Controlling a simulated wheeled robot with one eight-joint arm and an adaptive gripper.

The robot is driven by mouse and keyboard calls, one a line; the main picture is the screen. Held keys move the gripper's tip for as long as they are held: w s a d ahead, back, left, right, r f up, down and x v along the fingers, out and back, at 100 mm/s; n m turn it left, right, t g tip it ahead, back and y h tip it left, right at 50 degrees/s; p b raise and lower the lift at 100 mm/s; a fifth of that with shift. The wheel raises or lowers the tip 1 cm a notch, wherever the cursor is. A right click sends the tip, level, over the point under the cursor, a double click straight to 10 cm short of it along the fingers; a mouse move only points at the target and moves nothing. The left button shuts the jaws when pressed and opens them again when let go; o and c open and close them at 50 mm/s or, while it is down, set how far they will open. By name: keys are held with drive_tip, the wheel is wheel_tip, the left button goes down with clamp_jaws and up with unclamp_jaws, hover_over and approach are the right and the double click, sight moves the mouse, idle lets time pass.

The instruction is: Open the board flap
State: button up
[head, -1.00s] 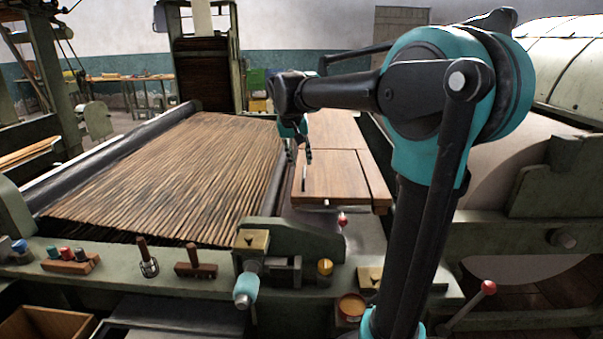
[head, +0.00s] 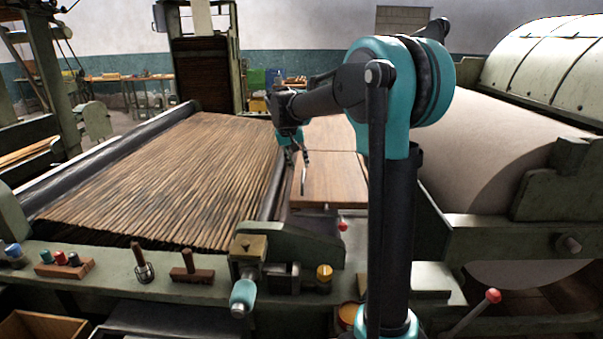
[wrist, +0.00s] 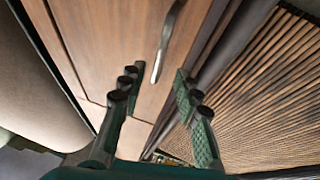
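The board flap (head: 330,183) is a brown wooden panel lying flat to the right of the slatted apron in the head view. It also fills the upper middle of the wrist view (wrist: 110,45). A slim metal handle (wrist: 163,45) stands out along the flap near its apron-side edge; it shows as a thin upright bar in the head view (head: 303,181). My gripper (head: 298,160) is above the flap, near the handle. In the wrist view its two fingers (wrist: 157,98) are spread, with the handle ahead of the gap. Nothing is between the fingertips.
The slatted lattice apron (head: 170,175) lies left of the flap. A large pale roller (head: 480,150) is on the right. The green front rail (head: 110,280) carries a peg rack, a yellow knob (head: 324,272) and a red-tipped lever (head: 343,225). My arm hides the flap's right side.

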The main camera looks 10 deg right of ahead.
sight(303, 175)
drive_tip(key=shift+x, duration=2.75)
drive_tip(key=shift+c, duration=0.3)
clamp_jaws()
